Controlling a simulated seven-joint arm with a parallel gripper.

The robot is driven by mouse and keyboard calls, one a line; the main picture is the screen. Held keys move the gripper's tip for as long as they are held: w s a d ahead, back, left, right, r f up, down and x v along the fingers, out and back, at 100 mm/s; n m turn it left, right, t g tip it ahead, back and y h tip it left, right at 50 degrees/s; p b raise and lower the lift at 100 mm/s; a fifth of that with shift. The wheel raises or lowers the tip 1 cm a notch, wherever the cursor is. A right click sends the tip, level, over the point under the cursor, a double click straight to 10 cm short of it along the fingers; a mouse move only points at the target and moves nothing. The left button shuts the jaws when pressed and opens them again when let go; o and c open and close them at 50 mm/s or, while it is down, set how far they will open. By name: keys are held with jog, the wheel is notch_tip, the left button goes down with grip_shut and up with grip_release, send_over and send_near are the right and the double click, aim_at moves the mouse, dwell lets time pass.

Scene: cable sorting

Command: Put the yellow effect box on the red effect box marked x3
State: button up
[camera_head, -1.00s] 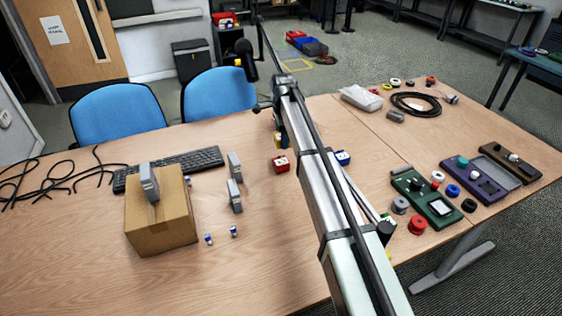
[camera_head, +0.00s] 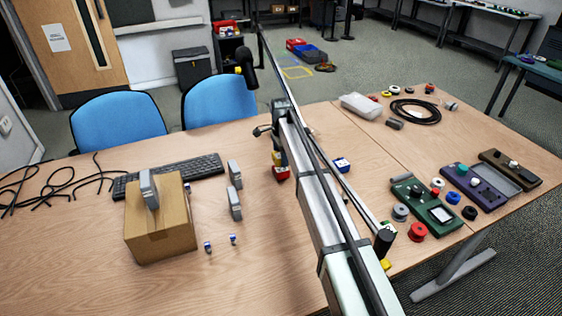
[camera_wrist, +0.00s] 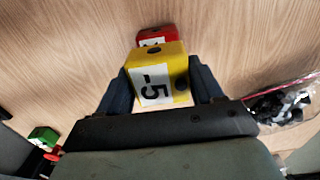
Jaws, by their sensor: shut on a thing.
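My gripper (camera_wrist: 160,80) is shut on the yellow effect box (camera_wrist: 172,64), with one dark finger on each side. A label reading "-5" faces the wrist camera. The red effect box (camera_wrist: 157,35) shows just beyond the yellow box in the wrist view, partly hidden by it, so its marking cannot be read. In the head view the yellow box (camera_head: 276,157) is close above the red box (camera_head: 282,173) on the table, partly covered by my arm. I cannot tell whether the two boxes touch.
A blue box (camera_head: 341,164) stands right of my arm. A cardboard box (camera_head: 160,228), grey adapters (camera_head: 235,204) and a keyboard (camera_head: 190,168) are to the left. Green (camera_head: 428,206) and purple (camera_head: 472,184) pedal units lie right. A green box (camera_wrist: 42,136) shows in the wrist view.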

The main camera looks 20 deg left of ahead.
jog(key=shift+f, duration=1.4)
jog(key=shift+f, duration=0.1)
jog(key=o, duration=1.1)
jog(key=shift+o, duration=0.2)
notch_tip(320, 180, up, 12)
jog(key=shift+r, duration=0.1)
